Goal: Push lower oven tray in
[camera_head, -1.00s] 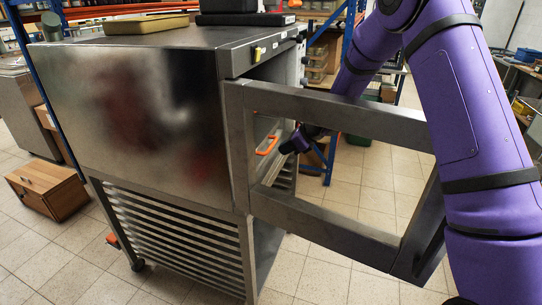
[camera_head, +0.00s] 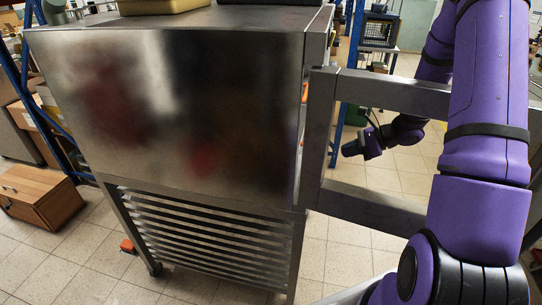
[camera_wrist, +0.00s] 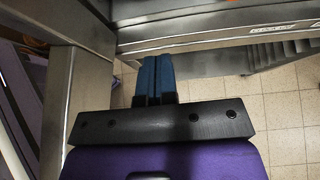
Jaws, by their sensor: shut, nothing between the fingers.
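The oven (camera_head: 170,110) is a steel box on a slatted rack stand, seen from its side in the head view. Its framed door (camera_head: 317,130) stands open to the right. The oven's front opening and the lower tray are hidden in the head view. My gripper (camera_head: 346,151) shows through the door frame, apart from the oven's front. In the wrist view its blue fingers (camera_wrist: 154,78) are together and empty, pointing towards a steel front edge of the oven (camera_wrist: 210,40). A sliver of orange (camera_wrist: 232,2) shows at the top edge; I cannot tell what it belongs to.
The door's steel frame stands close beside my arm. A yellowish box (camera_head: 160,4) lies on top of the oven. A wooden box (camera_head: 40,195) sits on the floor at left. Blue shelving stands behind. Tiled floor (camera_head: 345,250) is clear in front of the oven.

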